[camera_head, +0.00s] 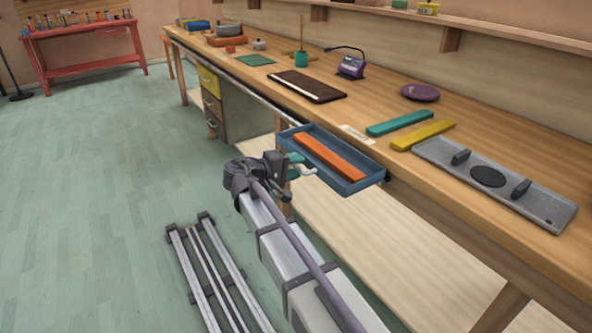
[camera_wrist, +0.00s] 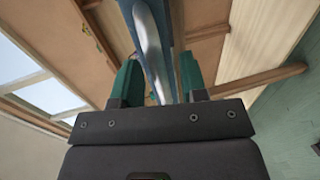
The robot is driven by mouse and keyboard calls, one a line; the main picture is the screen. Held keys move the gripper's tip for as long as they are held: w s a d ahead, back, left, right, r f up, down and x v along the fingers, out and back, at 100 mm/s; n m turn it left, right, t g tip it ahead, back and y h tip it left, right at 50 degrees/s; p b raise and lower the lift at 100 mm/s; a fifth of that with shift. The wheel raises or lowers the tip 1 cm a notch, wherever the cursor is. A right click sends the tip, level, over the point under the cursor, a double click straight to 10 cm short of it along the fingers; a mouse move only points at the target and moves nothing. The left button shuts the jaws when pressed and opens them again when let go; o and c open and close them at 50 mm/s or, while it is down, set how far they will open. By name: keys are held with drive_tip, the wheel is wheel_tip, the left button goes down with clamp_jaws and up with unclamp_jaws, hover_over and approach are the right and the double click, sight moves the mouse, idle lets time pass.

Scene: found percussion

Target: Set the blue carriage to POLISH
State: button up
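The blue carriage (camera_head: 372,181) is a shallow blue tray at the bench's front edge, with an orange bar (camera_head: 330,156) lying in it. A pale curved handle (camera_head: 305,171) sticks out from its front side. My gripper (camera_head: 294,166) is at this handle, with its teal fingers close to it. In the wrist view, the two teal fingers (camera_wrist: 160,80) stand apart on either side of the silver handle (camera_wrist: 148,45) and a blue edge of the carriage (camera_wrist: 160,75). I see no clear grip on it. A small pale label (camera_head: 356,134) lies on the bench behind the carriage; its lettering is too small to read.
A rail (camera_head: 262,101) runs along the bench's front edge. Teal (camera_head: 400,123) and yellow (camera_head: 423,134) bars and a grey plate (camera_head: 450,160) lie right of the carriage. A dark board (camera_head: 306,86) lies to its left. The floor in front is open at left.

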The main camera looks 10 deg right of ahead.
drive_tip(key=shift+w+d, duration=0.1)
drive_tip(key=shift+d, duration=0.2)
drive_tip(key=shift+c, duration=0.2)
clamp_jaws()
